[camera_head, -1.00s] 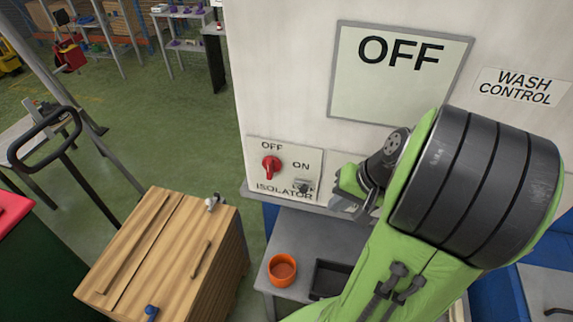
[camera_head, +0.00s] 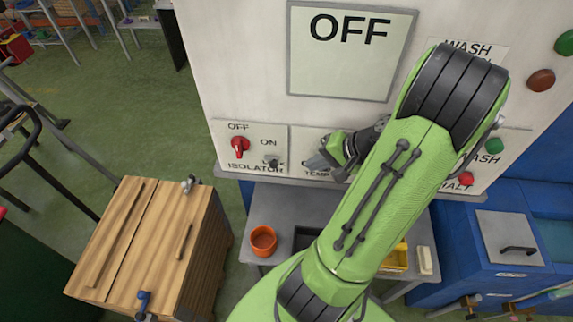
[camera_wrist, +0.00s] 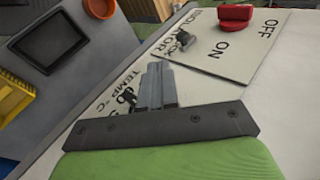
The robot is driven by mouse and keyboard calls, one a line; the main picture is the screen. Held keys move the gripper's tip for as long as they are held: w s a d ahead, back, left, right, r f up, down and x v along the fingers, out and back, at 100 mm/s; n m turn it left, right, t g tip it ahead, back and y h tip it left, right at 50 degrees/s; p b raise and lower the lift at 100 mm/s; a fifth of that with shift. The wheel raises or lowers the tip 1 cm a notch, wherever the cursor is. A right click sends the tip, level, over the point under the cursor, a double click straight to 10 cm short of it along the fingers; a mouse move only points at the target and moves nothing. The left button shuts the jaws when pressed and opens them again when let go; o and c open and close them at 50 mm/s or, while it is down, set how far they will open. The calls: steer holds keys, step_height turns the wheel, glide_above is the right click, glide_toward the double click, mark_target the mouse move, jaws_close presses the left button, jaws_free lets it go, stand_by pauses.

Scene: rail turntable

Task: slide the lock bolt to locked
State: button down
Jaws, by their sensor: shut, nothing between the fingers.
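The lock bolt (camera_head: 272,160) is a small grey piece at the lower right of the isolator panel (camera_head: 262,140), beside the partly hidden LOCK lettering. It also shows in the wrist view (camera_wrist: 184,42). The red isolator knob (camera_head: 240,147) sits left of it, near the OFF mark, and also shows in the wrist view (camera_wrist: 236,16). My gripper (camera_head: 316,163) is at the temperature panel, to the right of the bolt and apart from it. In the wrist view my gripper (camera_wrist: 158,84) has its fingers together and empty, covering part of the temperature panel.
A display (camera_head: 350,60) above reads OFF. A ledge runs under the panels. Below stand a grey table (camera_head: 275,205), an orange pot (camera_head: 263,241) and a black tray (camera_wrist: 48,48). A wooden cabinet (camera_head: 150,240) stands at the left. Green and red buttons are at the right.

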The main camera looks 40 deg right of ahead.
steer(key=shift+w+a+f, duration=0.5)
steer(key=shift+w+f, duration=0.3)
steer(key=shift+w, duration=0.4)
steer(key=shift+w+a+f, duration=0.45)
steer(key=shift+w+f, duration=0.4)
steer(key=shift+w, duration=0.4)
steer(key=shift+w+a+f, duration=0.5)
steer(key=shift+w+f, duration=0.3)
steer(key=shift+w, duration=0.4)
